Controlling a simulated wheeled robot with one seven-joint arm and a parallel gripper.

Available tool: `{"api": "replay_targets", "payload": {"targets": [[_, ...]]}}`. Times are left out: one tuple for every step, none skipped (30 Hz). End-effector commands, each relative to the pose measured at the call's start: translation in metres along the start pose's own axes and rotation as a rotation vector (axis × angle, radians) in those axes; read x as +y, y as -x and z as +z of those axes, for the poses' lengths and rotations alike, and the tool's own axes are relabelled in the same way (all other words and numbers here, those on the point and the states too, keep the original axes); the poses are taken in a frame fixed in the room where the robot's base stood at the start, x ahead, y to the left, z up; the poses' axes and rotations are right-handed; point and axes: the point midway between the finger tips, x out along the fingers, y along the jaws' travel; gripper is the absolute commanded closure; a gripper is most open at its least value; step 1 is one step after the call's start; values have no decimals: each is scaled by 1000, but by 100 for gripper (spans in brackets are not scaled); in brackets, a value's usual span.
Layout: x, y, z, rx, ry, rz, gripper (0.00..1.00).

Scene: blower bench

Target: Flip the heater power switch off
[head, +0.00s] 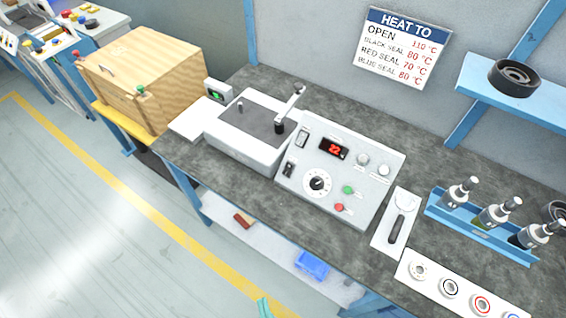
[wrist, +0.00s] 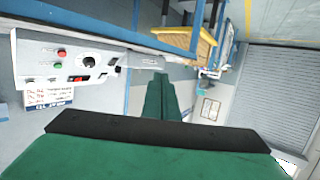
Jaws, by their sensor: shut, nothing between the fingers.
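The white heater control panel (head: 340,172) sits on the dark bench, with a red display (head: 334,149) reading about 22. A black rocker switch (head: 289,169) is at its left edge, and another switch (head: 302,138) is above it. Their labels are too small to read, so I cannot tell which is heater power or its position. The panel (wrist: 70,62) also shows upside down at the left of the wrist view. My gripper's green fingers (wrist: 160,82) are together, empty and apart from the panel. A teal tip (head: 265,307) shows at the head view's bottom edge, in front of the bench.
A dial (head: 317,182), green button (head: 348,190) and red button (head: 339,208) share the panel. A white unit with a lever (head: 292,103) stands left of it. A handled tool (head: 398,228) and bottle rack (head: 480,238) are right. Open floor lies before the bench.

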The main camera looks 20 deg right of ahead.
Motion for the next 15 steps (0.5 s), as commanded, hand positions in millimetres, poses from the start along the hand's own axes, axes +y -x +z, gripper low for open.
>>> {"api": "replay_targets", "payload": {"targets": [[0,0,0,-1,0,0,100],[0,0,0,-1,0,0,100],[0,-1,0,-1,3,-1,100],[0,-2,1,-2,7,-1,100],[-1,-4,1,-3,14,-2,100],[-2,-8,3,-8,27,-4,100],[-2,-13,3,-11,42,-6,100],[-3,-18,5,-18,60,-8,100],[-4,-27,7,-27,90,-10,100],[-5,-34,9,-35,115,-13,100],[-6,-42,11,-45,146,-15,100],[-8,-54,13,-58,189,-18,100],[-8,-63,15,-70,223,-19,100],[-9,-72,17,-82,260,-20,100],[-9,-85,19,-99,307,-20,100]]}}
